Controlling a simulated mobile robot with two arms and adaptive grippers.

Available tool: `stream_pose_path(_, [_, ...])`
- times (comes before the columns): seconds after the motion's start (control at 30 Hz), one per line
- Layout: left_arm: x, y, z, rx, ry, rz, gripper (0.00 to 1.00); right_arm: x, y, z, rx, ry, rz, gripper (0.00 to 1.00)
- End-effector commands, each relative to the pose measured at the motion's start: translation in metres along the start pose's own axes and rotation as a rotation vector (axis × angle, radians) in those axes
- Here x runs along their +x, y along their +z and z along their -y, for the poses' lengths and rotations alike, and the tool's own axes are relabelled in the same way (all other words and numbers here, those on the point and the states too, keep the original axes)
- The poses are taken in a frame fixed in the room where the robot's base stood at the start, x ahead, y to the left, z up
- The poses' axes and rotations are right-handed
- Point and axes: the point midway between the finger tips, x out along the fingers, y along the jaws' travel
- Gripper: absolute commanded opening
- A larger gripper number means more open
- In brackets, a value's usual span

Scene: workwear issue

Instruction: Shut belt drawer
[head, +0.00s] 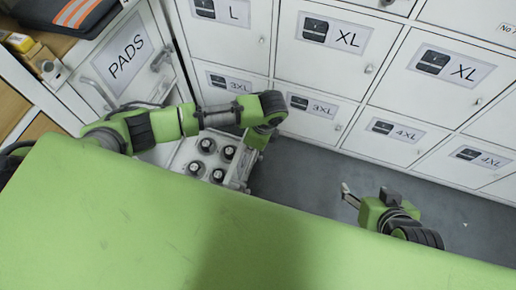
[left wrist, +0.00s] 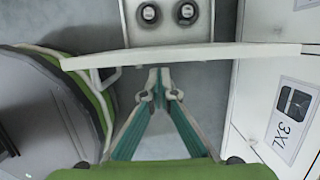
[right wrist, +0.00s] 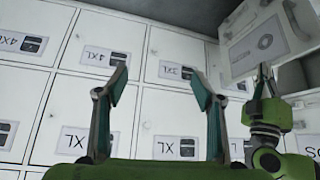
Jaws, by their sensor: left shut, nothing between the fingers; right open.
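The belt drawer (head: 182,166) stands pulled out below the PADS door in the head view, with several dark rolled belts (head: 207,146) in it. Its pale front panel (left wrist: 190,55) crosses the left wrist view, with two rolls behind it. The right wrist view shows the drawer's front (right wrist: 258,42) with a coil picture on its label. My left gripper (left wrist: 160,82) is shut and empty, its tips close to the outer side of the front panel; I cannot tell if they touch. My right gripper (right wrist: 158,88) is open and empty, away from the drawer, over the floor before the lockers.
White lockers (head: 320,70) with size labels line the back and right. The PADS door (head: 125,50) is to the left. A green surface (head: 150,220) fills the front of the head view. Grey floor (head: 300,185) lies clear between the drawer and my right gripper.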

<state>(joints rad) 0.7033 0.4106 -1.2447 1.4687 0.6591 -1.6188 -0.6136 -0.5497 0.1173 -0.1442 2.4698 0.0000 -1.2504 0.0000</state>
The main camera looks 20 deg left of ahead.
Motion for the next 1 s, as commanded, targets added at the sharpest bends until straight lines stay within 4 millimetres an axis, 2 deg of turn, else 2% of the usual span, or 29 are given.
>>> stream_pose_path(0.2, [0.001,0.005,0.000,0.000,0.000,-0.001,0.00,0.001,-0.006,0.001,-0.001,-0.001,-0.023,0.62])
stream_pose_path(0.57, [0.001,0.006,0.000,0.000,0.000,0.000,0.00,-0.001,-0.003,0.001,0.000,-0.001,-0.008,0.62])
stream_pose_path(0.77, [0.002,0.018,0.000,-0.002,0.002,0.003,0.00,-0.011,0.033,-0.004,0.004,0.009,0.143,0.62])
stream_pose_path(0.93, [0.006,0.038,-0.001,-0.005,0.004,0.009,0.00,-0.035,0.082,-0.009,0.012,0.018,0.356,0.62])
stream_pose_path(1.0, [0.008,0.047,-0.001,-0.007,0.005,0.010,0.00,-0.039,0.078,-0.009,0.011,0.018,0.355,0.62])
